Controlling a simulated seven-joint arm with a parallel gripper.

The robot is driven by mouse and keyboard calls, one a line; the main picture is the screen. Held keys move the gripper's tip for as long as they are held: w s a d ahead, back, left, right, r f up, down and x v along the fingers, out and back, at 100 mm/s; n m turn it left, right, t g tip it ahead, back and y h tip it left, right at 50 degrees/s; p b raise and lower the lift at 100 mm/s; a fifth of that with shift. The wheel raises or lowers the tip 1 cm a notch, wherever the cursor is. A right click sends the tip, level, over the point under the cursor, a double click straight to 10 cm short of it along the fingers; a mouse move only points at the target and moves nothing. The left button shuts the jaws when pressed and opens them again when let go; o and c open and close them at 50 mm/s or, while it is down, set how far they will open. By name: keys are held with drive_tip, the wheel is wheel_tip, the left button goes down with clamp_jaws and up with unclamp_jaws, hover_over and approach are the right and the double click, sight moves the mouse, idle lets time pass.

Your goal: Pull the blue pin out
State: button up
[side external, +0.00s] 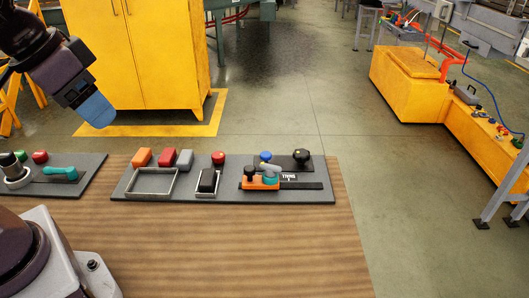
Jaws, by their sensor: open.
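A small blue knob (265,156), which looks like the blue pin's head, stands near the back of the right part of a dark grey panel (222,197). A grey piece lies just in front of it, and the pin's lower part is hidden. My gripper (97,110) is at the upper left, raised above and well to the left of the pin. Its blue fingers point down to the right; it is open, and nothing shows between them.
Orange, red and grey blocks and a red button (218,157) lie further left. A second panel (90,184) is at far left. The front wooden table (240,250) is clear.

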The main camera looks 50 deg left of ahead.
drive_tip(key=w+a+f+g, duration=0.2)
drive_tip(key=w+f, duration=0.2)
drive_tip(key=w, duration=0.3)
drive_tip(key=w+a+f+g, duration=0.1)
drive_tip(key=w+f, duration=0.3)
drive_tip(key=w, duration=0.4)
drive_tip(key=m+t+h, duration=0.2)
drive_tip(key=m, duration=0.4)
approach(265, 154)
drive_tip(key=x, duration=0.8)
drive_tip(key=shift+w+f, duration=0.15)
drive_tip(key=shift+f, duration=0.25)
drive_tip(key=shift+c, duration=0.4)
